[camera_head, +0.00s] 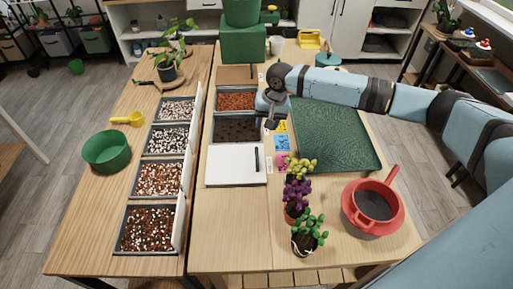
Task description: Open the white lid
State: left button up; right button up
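The white lid (229,167) lies flat and closed on the nearest box of the right-hand row, with a dark handle (257,160) near its right edge. My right gripper (271,112) is above and behind the lid, near the right edge of the dark-soil box (232,129). It appears apart from the lid, and its fingers are too small and dark to tell whether they are open. My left gripper is not in view.
Open boxes (159,179) of potting mixes line the left table, with upright white panels beside them. A green tray (335,140), small potted plants (297,190) and a red pot (372,205) stand to the right. Bare tabletop (228,225) lies in front of the lid.

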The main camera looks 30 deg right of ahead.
aim_at(257, 152)
jog(key=f, duration=0.4)
jog(key=a+f, duration=0.1)
jog(key=f, duration=0.3)
jog(key=w+a+f, duration=0.1)
jog(key=f, duration=0.3)
jog(key=shift+a+f+p, duration=0.2)
jog(key=shift+f+p, duration=0.15)
jog(key=shift+p, duration=0.05)
jog(key=shift+c, duration=0.2)
grip_shut()
